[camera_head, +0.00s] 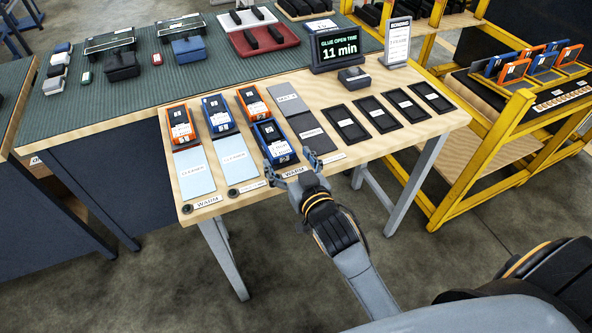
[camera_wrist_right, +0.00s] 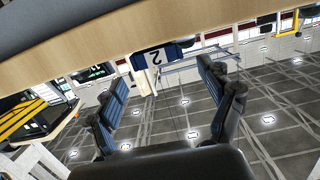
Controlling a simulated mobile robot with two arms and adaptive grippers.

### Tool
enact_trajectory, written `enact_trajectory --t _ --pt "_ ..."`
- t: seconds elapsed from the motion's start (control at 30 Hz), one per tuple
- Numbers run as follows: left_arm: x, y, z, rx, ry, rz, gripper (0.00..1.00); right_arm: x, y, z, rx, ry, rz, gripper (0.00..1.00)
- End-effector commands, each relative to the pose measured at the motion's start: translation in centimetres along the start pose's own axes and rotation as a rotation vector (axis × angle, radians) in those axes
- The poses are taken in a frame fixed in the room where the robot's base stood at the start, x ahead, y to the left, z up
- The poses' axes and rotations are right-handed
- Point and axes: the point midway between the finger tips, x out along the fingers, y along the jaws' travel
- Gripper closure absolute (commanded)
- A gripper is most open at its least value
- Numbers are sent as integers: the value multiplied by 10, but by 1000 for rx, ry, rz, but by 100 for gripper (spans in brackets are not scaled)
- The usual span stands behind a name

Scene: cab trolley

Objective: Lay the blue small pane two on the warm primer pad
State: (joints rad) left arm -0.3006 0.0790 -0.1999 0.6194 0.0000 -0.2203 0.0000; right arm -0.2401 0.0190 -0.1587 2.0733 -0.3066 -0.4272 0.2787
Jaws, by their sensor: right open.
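A blue pane (camera_head: 274,142) with a white label lies near the front of the wooden table, in the third column. The wrist view shows a blue pane marked 2 (camera_wrist_right: 156,57) at the table edge, beyond the fingers. A WARM label (camera_head: 294,172) sits in front of that column; the pad under the pane is mostly hidden. A dark pad marked primer (camera_head: 318,140) lies just right of it. My right gripper (camera_head: 291,165) is open and empty at the table's front edge, just in front of the blue pane. My left gripper is out of view.
Orange panes (camera_head: 180,124) and another blue pane (camera_head: 218,114) lie behind light blue cleaner pads (camera_head: 196,173). Several black trays (camera_head: 347,123) lie to the right. A timer (camera_head: 337,48) stands behind. A yellow rack (camera_head: 478,150) stands at the right.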

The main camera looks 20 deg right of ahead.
Motion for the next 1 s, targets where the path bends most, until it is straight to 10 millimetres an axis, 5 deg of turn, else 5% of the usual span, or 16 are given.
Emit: enact_trajectory --t 0.3,1.0 --pt "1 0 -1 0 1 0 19 -46 0 1 1 -2 1 19" --pt "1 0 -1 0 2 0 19 -50 0 0 0 0 0 19"
